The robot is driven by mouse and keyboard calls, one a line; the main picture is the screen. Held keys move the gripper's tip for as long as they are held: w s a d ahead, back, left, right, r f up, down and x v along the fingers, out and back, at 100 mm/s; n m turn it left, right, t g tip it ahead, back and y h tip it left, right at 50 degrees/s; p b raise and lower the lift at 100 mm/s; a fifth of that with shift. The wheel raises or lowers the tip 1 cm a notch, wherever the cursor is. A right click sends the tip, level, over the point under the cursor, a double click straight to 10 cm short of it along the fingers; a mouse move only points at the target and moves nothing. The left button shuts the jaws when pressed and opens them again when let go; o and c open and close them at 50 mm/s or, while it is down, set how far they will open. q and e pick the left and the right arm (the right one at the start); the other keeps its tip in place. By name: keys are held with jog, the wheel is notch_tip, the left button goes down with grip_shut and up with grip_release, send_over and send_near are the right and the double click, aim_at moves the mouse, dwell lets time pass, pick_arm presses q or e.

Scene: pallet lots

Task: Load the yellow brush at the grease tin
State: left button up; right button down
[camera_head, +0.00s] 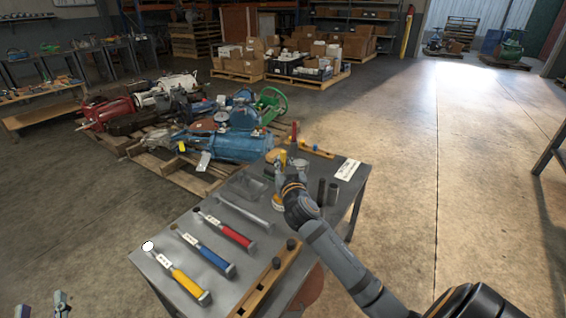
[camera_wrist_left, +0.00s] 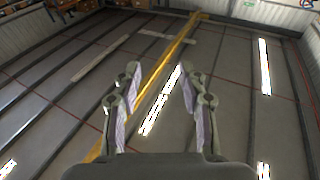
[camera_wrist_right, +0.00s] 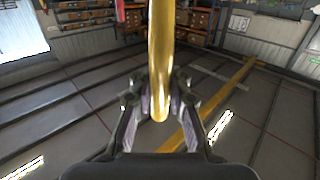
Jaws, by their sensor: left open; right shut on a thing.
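My right gripper (camera_head: 285,183) is over the far part of the grey table, shut on the yellow brush (camera_head: 283,157). In the right wrist view the brush's yellow handle (camera_wrist_right: 161,60) passes between the fingers, and its end shows there. A round yellow-orange thing (camera_head: 278,203), perhaps the grease tin, shows just below the gripper and is partly hidden. I cannot tell whether the bristles touch it. My left gripper (camera_head: 45,304) is at the bottom left of the head view, off the table. Its fingers (camera_wrist_left: 155,110) are apart and empty in the left wrist view.
Yellow, blue and red handled tools (camera_head: 208,252) lie on the table's near left. A wooden block with dark knobs (camera_head: 268,280) lies at the front. Dark cylinders (camera_head: 327,192) and a white card (camera_head: 347,170) are right of the gripper. A loaded pallet (camera_head: 200,178) stands behind.

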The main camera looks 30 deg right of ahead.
pick_arm(q)
notch_tip(320, 180, up, 6)
jog(key=s+t, duration=0.1)
jog(key=t, duration=0.2)
jog(key=shift+h+b, duration=0.3)
pick_arm(e)
jog(key=shift+f, duration=0.4)
pick_arm(q)
jog(key=shift+f+b, duration=0.35)
jog(key=shift+b, duration=0.1)
pick_arm(e)
jog(key=shift+f, duration=0.5)
pick_arm(q)
jog(key=shift+s, duration=0.1)
pick_arm(e)
jog(key=shift+f, duration=0.15)
dwell(0.8)
